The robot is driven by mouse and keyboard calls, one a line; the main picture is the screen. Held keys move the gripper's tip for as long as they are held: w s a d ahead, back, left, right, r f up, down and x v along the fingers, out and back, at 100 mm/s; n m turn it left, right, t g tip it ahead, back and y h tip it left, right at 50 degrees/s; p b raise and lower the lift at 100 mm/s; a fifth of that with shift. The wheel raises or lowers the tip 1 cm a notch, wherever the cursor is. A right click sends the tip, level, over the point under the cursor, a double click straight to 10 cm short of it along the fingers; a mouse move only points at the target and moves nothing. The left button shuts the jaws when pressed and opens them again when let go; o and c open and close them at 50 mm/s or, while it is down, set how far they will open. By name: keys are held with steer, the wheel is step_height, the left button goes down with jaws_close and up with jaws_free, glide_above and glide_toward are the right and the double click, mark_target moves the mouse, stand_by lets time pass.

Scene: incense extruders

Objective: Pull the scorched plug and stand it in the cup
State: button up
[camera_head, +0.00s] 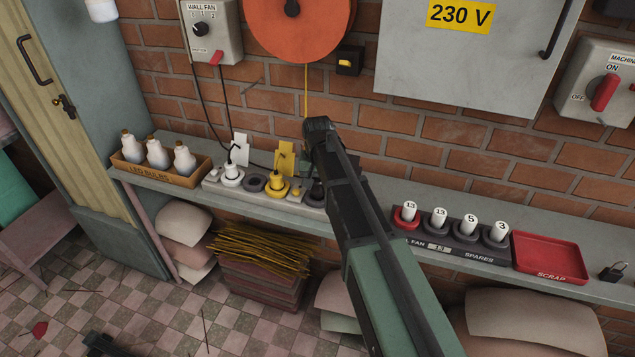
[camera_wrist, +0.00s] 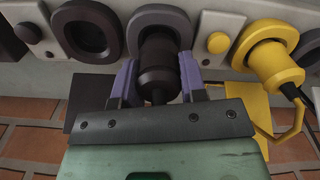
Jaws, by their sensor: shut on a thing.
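In the wrist view, my gripper (camera_wrist: 158,84) has its two purple fingers on either side of a dark, blackened plug (camera_wrist: 158,66) and is shut on it. The plug is at a dark round socket (camera_wrist: 143,22); I cannot tell whether it is fully seated or partly out. I cannot pick out a cup for certain in either view.
A yellow plug (camera_wrist: 268,58) sits beside the held plug, with an empty socket (camera_wrist: 90,32) on the other side. A bulb box (camera_head: 160,174), numbered spares rack (camera_head: 452,248), red scrap tray (camera_head: 551,256) and padlock (camera_head: 613,271) stand along the shelf.

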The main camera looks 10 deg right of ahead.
steer(key=shift+f+b, duration=0.7)
steer(key=shift+f, duration=0.05)
steer(key=o, duration=1)
step_height(320, 180, up, 11)
steer(key=p, duration=1.1)
steer(key=shift+r, duration=0.1)
steer(key=s+n, duration=0.3)
steer(key=s, duration=1.9)
steer(key=shift+s+f, duration=0.2)
steer(key=shift+s, duration=0.2)
